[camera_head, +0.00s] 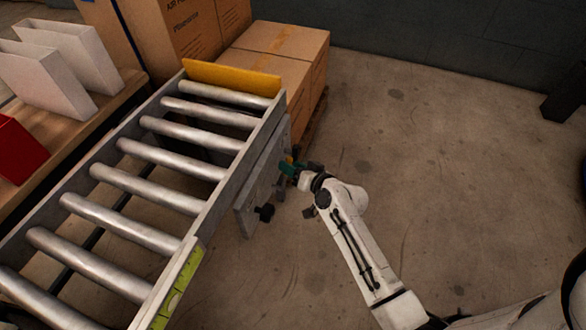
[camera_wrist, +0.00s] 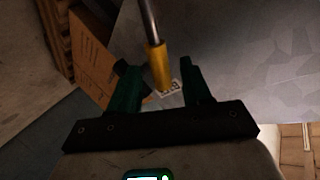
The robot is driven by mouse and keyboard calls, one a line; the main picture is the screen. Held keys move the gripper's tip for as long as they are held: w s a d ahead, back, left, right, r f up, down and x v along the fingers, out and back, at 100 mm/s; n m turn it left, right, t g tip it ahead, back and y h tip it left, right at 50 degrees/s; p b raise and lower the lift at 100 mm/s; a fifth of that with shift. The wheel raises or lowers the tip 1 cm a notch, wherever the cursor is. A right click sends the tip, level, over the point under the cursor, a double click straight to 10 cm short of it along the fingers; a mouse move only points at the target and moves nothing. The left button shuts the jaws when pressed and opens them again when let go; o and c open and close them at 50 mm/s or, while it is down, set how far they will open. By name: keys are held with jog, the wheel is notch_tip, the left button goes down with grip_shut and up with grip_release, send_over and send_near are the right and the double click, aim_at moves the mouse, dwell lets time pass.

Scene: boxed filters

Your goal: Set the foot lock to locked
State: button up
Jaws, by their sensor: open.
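A grey plate (camera_head: 254,193) is fixed to the right side of the roller conveyor. A metal rod with a yellow sleeve (camera_wrist: 156,66) shows close up in the wrist view, with a small printed label (camera_wrist: 169,90) at its end. A small yellow part (camera_head: 289,160) shows at the plate in the head view. My gripper (camera_head: 289,170) is beside the plate. Its green fingers (camera_wrist: 160,84) are open, one on each side of the yellow sleeve, with a gap on both sides. I cannot tell from these views whether the foot lock is locked.
A black knob (camera_head: 265,212) sticks out low on the plate. The conveyor (camera_head: 150,190) has a yellow end stop (camera_head: 232,78). Cardboard boxes (camera_head: 283,42) stand behind it. White panels (camera_head: 45,80) and a red object (camera_head: 18,150) are at the left. The floor (camera_head: 430,150) at the right is clear.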

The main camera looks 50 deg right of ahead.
jog(key=shift+w, duration=0.15)
grip_shut()
dwell(0.4)
